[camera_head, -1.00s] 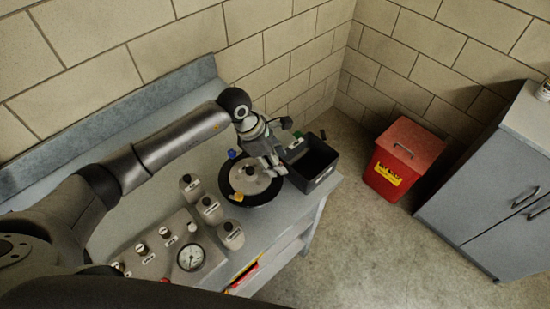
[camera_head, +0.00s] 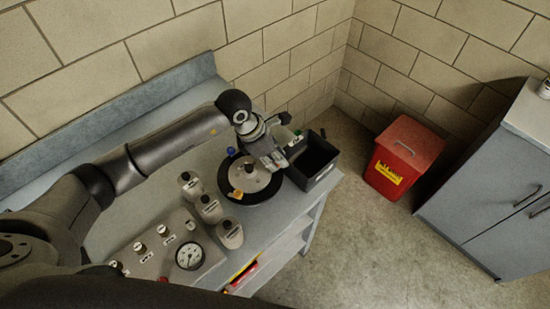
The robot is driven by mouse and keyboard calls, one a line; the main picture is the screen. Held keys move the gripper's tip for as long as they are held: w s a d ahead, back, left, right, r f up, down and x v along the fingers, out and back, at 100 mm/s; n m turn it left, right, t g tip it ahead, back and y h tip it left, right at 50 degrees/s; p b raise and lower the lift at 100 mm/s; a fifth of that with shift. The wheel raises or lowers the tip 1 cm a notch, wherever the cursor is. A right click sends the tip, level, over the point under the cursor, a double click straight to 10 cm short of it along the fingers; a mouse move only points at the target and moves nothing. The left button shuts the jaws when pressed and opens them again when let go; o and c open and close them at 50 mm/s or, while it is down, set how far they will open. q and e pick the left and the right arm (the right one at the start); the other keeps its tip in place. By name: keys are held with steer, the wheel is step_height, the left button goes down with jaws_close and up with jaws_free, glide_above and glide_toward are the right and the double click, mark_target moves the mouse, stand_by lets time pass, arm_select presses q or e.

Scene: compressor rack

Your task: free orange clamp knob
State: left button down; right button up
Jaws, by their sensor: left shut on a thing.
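The orange clamp knob (camera_head: 236,195) sits on the near-left rim of a round grey lid (camera_head: 243,178) on a black round base (camera_head: 265,198). A blue knob (camera_head: 231,152) is at the lid's far-left edge. My left gripper (camera_head: 275,163) is over the lid's right edge, away from the orange knob. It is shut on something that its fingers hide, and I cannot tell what. My right gripper is not in view.
A black open bin (camera_head: 322,172) stands right of the lid, with a small green thing (camera_head: 298,133) behind it. A red waste bin (camera_head: 402,160) is on the floor.

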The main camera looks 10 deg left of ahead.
arm_select(q)
steer(key=n+b, duration=0.1)
steer(key=n, duration=0.1)
steer(key=n+t+y+b, duration=0.1)
steer(key=n, duration=0.1)
steer(key=shift+s+d+f+n+t+b, duration=0.2)
steer(key=shift+n+t+b, duration=0.1)
steer(key=shift+b, duration=0.1)
steer(key=n+y+b, duration=0.1)
steer(key=n+b, duration=0.1)
steer(key=n, duration=0.1)
steer(key=shift+d+n+t+b, duration=0.1)
steer(key=shift+n+t+b, duration=0.2)
steer(key=shift+n+b, duration=0.1)
steer(key=n+y+b, duration=0.1)
steer(key=n+b, duration=0.1)
steer(key=n, duration=0.1)
steer(key=shift+d+y, duration=0.15)
steer(key=shift+y, duration=0.15)
steer(key=shift+d+r+n+y+b, duration=0.1)
steer(key=shift+n+y+b, duration=0.7)
steer(key=shift+n+b, duration=0.95)
steer(key=shift+n+p, duration=0.35)
steer(key=shift+n, duration=0.1)
steer(key=c, duration=1.3)
jaws_free()
steer(key=shift+r, duration=0.15)
